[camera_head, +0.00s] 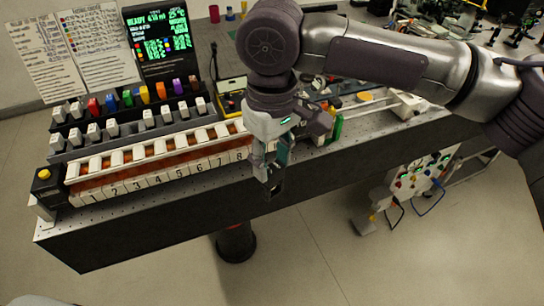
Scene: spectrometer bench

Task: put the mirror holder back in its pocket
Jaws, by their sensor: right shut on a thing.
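My right gripper (269,180) hangs at the front edge of the bench, just right of the pocket marked 8, pointing down. It is shut on a small dark piece, which I take to be the mirror holder; the fingers hide most of it and its shape is hard to tell. The numbered pocket row (133,178) lies along the bench front, with white dividers and reddish-brown insides. My left gripper is not in view.
Behind the row stand stepped racks with white holders (93,131) and coloured ones (161,91). A black box with a yellow button (45,176) is at the left end. A dark screen (158,34) and printed sheets stand behind. Floor is open in front of the bench.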

